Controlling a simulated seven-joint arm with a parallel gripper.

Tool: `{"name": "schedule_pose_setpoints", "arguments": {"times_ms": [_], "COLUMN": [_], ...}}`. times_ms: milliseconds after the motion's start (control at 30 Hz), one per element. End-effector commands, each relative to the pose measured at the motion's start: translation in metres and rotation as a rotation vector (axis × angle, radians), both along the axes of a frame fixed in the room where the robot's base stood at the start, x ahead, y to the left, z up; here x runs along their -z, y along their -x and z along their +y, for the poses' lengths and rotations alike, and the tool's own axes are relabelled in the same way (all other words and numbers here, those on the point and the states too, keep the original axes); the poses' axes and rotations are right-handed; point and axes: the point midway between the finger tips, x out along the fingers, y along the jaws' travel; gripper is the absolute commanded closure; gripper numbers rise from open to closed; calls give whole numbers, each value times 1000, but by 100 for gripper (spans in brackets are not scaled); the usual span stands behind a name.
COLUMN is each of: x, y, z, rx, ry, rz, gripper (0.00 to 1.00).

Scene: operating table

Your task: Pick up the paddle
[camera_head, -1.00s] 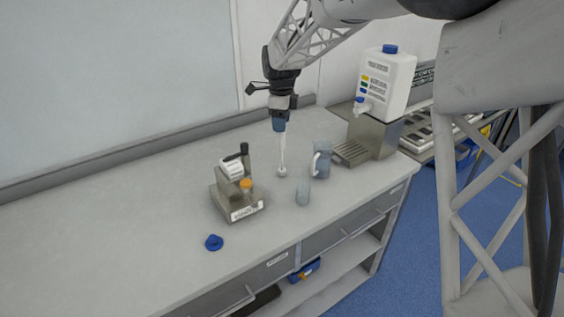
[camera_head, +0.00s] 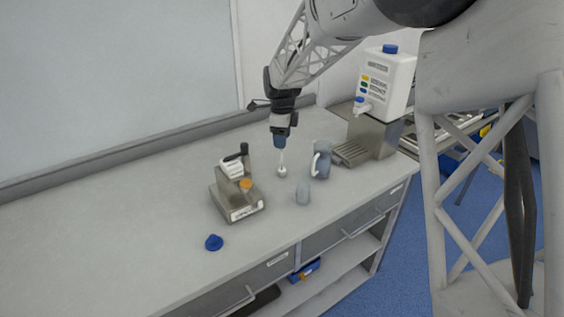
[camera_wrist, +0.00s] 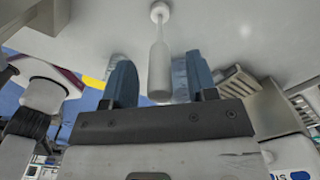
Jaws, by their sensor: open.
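The paddle (camera_head: 282,163) is a thin white stick with a thick handle and a small round knob at its lower end. It stands upright on the grey counter. My gripper (camera_head: 279,144) is above it, pointing down, with its blue fingers around the top of the handle. In the wrist view my gripper (camera_wrist: 159,78) is open, and the paddle's handle (camera_wrist: 159,70) shows between the two fingers with a gap on each side.
A clear jug (camera_head: 322,160) and a small clear cup (camera_head: 303,193) stand close on the right. A metal device with an orange cap (camera_head: 240,195) stands on the left. A blue lid (camera_head: 214,242) lies in front. A white canister (camera_head: 385,82) sits on a metal stand. The left counter is clear.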

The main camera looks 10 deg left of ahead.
Motion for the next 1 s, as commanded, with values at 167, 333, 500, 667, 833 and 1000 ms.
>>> {"name": "schedule_pose_setpoints", "arguments": {"times_ms": [167,333,500,667,833,1000], "x": [7,7,7,7,7,7], "y": [0,0,0,0,0,0], "z": [0,0,0,0,0,0], "rx": [0,0,0,0,0,0], "ry": [0,0,0,0,0,0], "rz": [-1,-1,-1,0,0,0], "gripper": [47,47,47,47,74,100]}}
